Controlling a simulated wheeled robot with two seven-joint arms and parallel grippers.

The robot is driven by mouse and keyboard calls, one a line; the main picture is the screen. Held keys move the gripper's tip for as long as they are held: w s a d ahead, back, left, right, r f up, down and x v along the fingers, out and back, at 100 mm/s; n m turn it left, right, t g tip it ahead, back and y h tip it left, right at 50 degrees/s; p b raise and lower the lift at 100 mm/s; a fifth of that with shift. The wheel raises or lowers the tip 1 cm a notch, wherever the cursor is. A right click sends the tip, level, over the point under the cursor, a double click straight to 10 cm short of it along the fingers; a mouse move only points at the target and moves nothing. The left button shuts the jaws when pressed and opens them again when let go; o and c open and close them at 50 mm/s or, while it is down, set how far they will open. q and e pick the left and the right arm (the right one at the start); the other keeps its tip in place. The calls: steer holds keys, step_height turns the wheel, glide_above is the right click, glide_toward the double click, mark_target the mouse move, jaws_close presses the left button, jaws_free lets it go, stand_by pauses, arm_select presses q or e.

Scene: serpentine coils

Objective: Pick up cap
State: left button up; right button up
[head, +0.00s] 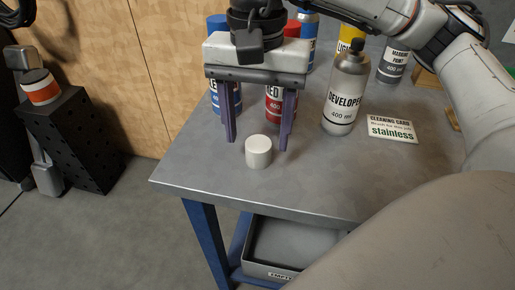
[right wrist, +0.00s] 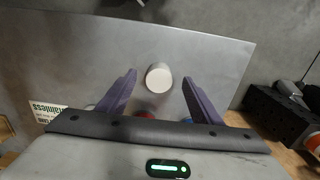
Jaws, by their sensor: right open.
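The cap (head: 258,151) is a small white cylinder standing on the grey metal table near its front left corner. My right gripper (head: 257,144) is open above the table, its two purple fingers pointing down, spread to either side of the cap and a little behind it in the head view. In the right wrist view the cap (right wrist: 158,77) lies between and just beyond the fingertips of the open gripper (right wrist: 160,74). I cannot tell whether the fingertips are at the cap's height. Nothing is held. My left gripper is not in view.
A silver developer can (head: 346,92) stands right of the gripper. Red (head: 274,105) and blue (head: 232,98) cans stand behind the fingers. A cleaning card (head: 391,129) lies to the right. The table front (head: 230,190) is clear. A grey bin (head: 290,245) sits below.

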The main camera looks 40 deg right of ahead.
mark_target(258, 143)
steer(key=f, duration=0.4)
steer(key=shift+w+d+f, duration=0.3)
steer(key=shift+d+f, duration=0.05)
steer(key=c, duration=1.1)
steer(key=shift+c, duration=0.2)
